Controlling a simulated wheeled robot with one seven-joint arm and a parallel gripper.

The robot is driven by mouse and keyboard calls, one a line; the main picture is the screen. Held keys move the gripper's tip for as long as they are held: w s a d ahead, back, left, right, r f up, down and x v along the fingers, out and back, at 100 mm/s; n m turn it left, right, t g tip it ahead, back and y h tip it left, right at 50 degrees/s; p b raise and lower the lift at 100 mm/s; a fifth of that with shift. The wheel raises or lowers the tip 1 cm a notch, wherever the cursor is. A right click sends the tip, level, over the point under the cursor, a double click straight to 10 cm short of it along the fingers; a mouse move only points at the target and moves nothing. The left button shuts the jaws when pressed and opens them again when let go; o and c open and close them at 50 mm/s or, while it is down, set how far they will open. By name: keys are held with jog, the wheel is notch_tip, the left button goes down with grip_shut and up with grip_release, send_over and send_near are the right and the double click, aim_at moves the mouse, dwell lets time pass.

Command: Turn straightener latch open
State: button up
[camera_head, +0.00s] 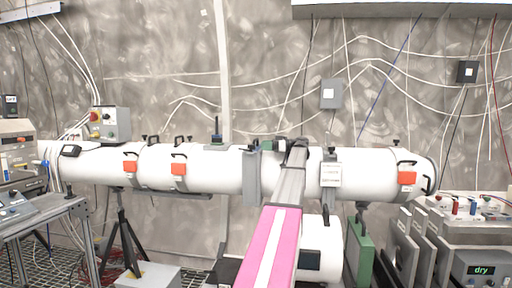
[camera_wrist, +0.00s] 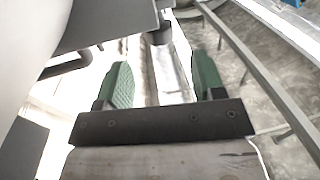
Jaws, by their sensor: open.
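The white tunnel pipe (camera_head: 220,168) runs across the head view. It carries orange pieces with black handles at the left (camera_head: 130,166), left of centre (camera_head: 179,169) and right (camera_head: 407,178). I cannot tell which part is the straightener latch. My arm reaches up to the pipe, and my gripper (camera_head: 268,145) is near its top by a grey upright flange, partly hidden by the arm. In the wrist view my gripper (camera_wrist: 164,84) shows two green finger pads wide apart, with nothing held between them. A dark grey plate (camera_wrist: 105,22) with a short dark peg (camera_wrist: 160,32) lies just beyond the fingers.
A control box (camera_head: 109,124) stands on top of the pipe's left end. Instruments on a table (camera_head: 40,208) are at the left. Grey panels (camera_head: 405,245) and a device reading "dry" (camera_head: 480,270) are at the lower right. Cables hang along the wall.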

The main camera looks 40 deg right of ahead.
jog(key=shift+v, duration=1.85)
jog(key=shift+s+a+m+t+h, duration=1.15)
jog(key=shift+a+m+t+h, duration=1.65)
jog(key=shift+h, duration=1.1)
jog(key=x, duration=0.9)
jog(key=shift+w+d+f, duration=0.15)
jog(key=shift+w+f, duration=0.1)
jog(key=shift+w, duration=0.25)
grip_shut()
